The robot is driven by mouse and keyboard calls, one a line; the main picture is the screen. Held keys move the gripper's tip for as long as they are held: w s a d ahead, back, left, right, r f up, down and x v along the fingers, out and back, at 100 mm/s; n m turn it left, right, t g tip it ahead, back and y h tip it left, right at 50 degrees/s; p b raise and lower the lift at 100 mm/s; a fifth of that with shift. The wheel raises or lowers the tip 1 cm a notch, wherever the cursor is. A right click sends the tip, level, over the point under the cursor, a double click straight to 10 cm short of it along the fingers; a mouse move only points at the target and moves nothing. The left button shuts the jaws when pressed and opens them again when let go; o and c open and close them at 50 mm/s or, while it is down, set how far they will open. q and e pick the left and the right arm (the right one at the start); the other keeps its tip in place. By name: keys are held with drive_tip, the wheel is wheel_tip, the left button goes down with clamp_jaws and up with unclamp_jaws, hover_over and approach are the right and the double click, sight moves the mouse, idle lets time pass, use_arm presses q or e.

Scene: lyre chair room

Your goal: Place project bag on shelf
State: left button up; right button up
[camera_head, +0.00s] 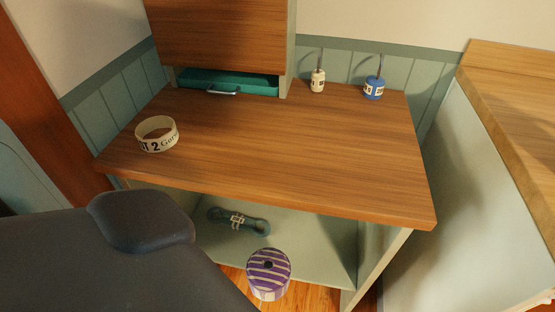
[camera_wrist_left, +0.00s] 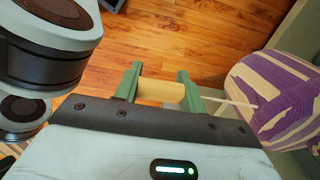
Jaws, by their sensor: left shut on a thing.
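The project bag (camera_head: 268,274) is a round purple-and-white striped bag with a dark hole in its top. In the head view it is just in front of the open lower shelf (camera_head: 305,250) under the wooden counter. It also shows at the right of the left wrist view (camera_wrist_left: 285,100). My left gripper (camera_wrist_left: 159,72) has its green fingers shut on a tan cylindrical piece (camera_wrist_left: 160,92). A pale cord runs from there to the bag. In the head view my dark arm hides this gripper. I cannot tell whether the bag touches the floor. My right gripper is not in view.
A teal yarn skein (camera_head: 238,220) lies at the left on the lower shelf; the shelf's right part is clear. The counter (camera_head: 290,150) bears a lettered ring (camera_head: 157,134), a white bottle (camera_head: 317,80) and a blue jar (camera_head: 374,88). A wood-topped cabinet (camera_head: 460,190) stands at right.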

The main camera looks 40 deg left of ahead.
use_arm(q)
drive_tip(key=w+f+b, duration=0.1)
drive_tip(key=w+b, duration=0.2)
drive_tip(key=w, duration=1.3)
drive_tip(key=shift+a+f+b, duration=0.15)
drive_tip(key=shift+f+b, duration=0.1)
drive_tip(key=shift+b, duration=0.05)
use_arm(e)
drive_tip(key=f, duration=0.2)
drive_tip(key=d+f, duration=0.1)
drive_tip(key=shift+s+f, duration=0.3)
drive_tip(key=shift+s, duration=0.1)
use_arm(q)
wheel_tip(320, 180, down, 4)
drive_tip(key=shift+s+r+b, duration=0.15)
drive_tip(key=shift+r+b, duration=0.1)
drive_tip(key=shift+b, duration=0.6)
drive_tip(key=shift+c, duration=0.9)
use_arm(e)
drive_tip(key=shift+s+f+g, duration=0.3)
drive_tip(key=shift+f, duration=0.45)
use_arm(q)
drive_tip(key=o, duration=1.2)
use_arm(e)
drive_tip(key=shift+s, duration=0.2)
